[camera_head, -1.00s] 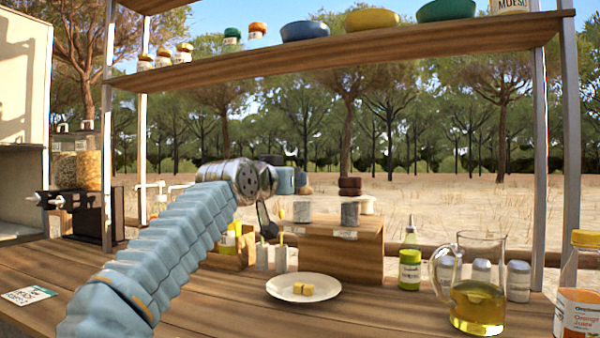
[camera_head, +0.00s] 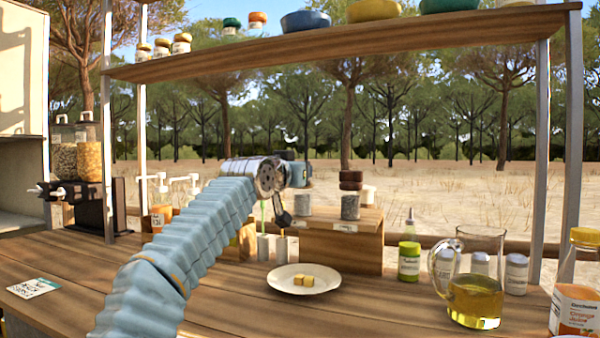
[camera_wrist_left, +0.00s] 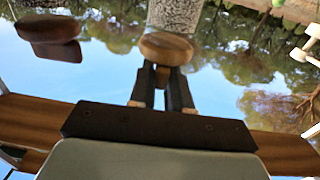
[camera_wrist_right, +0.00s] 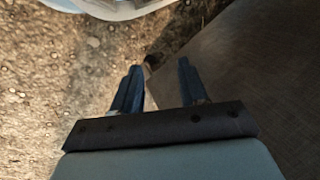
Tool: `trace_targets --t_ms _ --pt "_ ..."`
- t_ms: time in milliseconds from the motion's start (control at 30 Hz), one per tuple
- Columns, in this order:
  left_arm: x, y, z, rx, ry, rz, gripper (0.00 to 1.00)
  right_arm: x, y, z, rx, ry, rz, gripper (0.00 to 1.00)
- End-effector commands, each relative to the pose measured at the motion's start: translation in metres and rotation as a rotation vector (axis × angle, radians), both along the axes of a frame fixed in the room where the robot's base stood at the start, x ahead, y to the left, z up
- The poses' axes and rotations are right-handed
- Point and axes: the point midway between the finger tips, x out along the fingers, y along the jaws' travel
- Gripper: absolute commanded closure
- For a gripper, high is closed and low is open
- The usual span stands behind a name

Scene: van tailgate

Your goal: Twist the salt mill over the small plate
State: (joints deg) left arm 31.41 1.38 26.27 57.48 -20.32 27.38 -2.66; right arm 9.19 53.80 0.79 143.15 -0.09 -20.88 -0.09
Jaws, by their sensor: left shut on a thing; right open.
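My left gripper (camera_head: 302,176) comes in from the left above the wooden box. In the left wrist view my left gripper (camera_wrist_left: 162,88) is shut on the light wooden knob of the salt mill (camera_wrist_left: 174,14), whose body is speckled grey. In the head view the salt mill (camera_head: 303,205) is upright at the box's left end, its top hidden by the gripper; it appears to rest on the box. My right gripper (camera_wrist_right: 158,88) is open and empty over the ground.
A dark-topped mill (camera_head: 350,206) stands right of the salt mill on the box (camera_head: 340,250). Left of the box are small cups (camera_head: 282,247) with thin sticks. A green-labelled bottle (camera_head: 409,262), oil jug (camera_head: 475,300) and juice bottle (camera_head: 577,300) stand right. A shelf (camera_head: 350,38) spans above.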

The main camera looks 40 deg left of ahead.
Motion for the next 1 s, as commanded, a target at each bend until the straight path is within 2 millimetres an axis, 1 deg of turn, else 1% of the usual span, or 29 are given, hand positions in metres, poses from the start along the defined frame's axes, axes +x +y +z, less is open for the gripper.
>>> trace_targets --t_ms 200,367,667,767,867,1000 --pt "0.000 0.001 -0.001 -0.001 0.001 -0.013 1.00 0.000 0.000 -0.001 0.000 -0.001 0.000 0.57" --pt "0.000 0.002 -0.001 -0.003 -0.001 -0.060 1.00 0.001 -0.001 -0.005 -0.002 -0.001 -0.003 0.57" --pt "-0.001 0.006 -0.001 -0.001 -0.002 -0.243 1.00 0.002 -0.004 -0.011 -0.005 -0.003 -0.007 0.57" --pt "0.000 0.008 0.001 -0.002 -0.001 -0.333 1.00 0.001 -0.003 -0.006 -0.004 -0.003 -0.006 0.57" --pt "0.000 0.009 0.003 -0.001 0.000 -0.421 1.00 0.000 -0.001 0.002 -0.001 0.000 -0.001 0.57" --pt "0.000 0.011 0.005 -0.001 0.000 -0.535 1.00 -0.002 0.004 0.018 0.005 0.003 0.007 0.57"
